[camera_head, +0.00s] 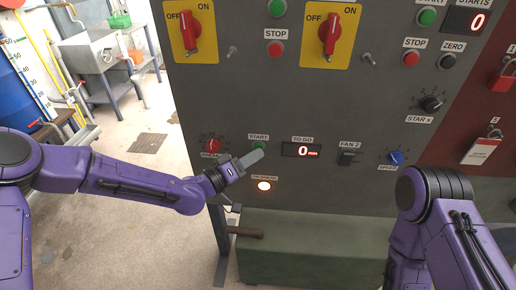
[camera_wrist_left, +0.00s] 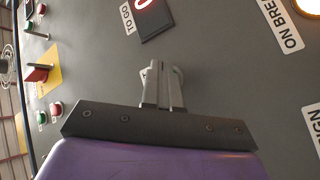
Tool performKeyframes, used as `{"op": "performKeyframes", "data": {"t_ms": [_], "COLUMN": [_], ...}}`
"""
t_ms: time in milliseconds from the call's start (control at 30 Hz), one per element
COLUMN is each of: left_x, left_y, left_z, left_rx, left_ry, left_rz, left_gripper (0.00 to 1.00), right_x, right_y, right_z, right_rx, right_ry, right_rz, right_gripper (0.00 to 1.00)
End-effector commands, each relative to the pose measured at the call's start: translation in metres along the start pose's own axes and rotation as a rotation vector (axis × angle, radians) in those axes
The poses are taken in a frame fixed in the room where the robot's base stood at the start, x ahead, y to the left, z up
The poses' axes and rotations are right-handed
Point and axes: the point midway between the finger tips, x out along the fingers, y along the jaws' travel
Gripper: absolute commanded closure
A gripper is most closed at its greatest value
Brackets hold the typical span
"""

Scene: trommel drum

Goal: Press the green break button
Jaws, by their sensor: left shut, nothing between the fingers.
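The green button (camera_head: 259,145) sits under a START label on the grey panel in the head view, partly covered by my left gripper. A red knob labelled BREAK is left of it. My left gripper (camera_head: 252,157) is shut and empty, its tip at or just in front of the button's lower edge; I cannot tell whether they touch. In the left wrist view the shut fingers (camera_wrist_left: 162,80) point at the panel, and no green shows at their tips. My right arm is at the lower right in the head view; its gripper is out of view.
A TO GO display (camera_head: 302,150) reads 0 right of the button. A lit indicator (camera_head: 264,186) is below it. A FAN 2 switch (camera_head: 348,158) and a blue knob (camera_head: 395,158) are farther right. A green-grey bench-like block (camera_head: 310,255) stands below the panel.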

Motion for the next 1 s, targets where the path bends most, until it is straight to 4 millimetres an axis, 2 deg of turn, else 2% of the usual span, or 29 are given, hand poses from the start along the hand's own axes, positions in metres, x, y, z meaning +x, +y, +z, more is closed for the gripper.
{"op": "performKeyframes", "data": {"t_ms": [533, 1000], "left_x": [0.0048, -0.0008], "left_y": [-0.0035, 0.0011], "left_z": [-0.0031, 0.0], "left_rx": [0.0, 0.0], "left_ry": [-0.001, 0.0], "left_rz": [0.0, 0.0], "left_gripper": [1.0, 1.0], "right_x": [0.0031, 0.0016], "right_y": [-0.0003, -0.0001], "right_z": [0.0013, 0.0006], "right_rx": [0.0, 0.0], "right_ry": [0.0, 0.0], "right_rz": [0.0, 0.0], "right_gripper": [0.57, 0.57]}}
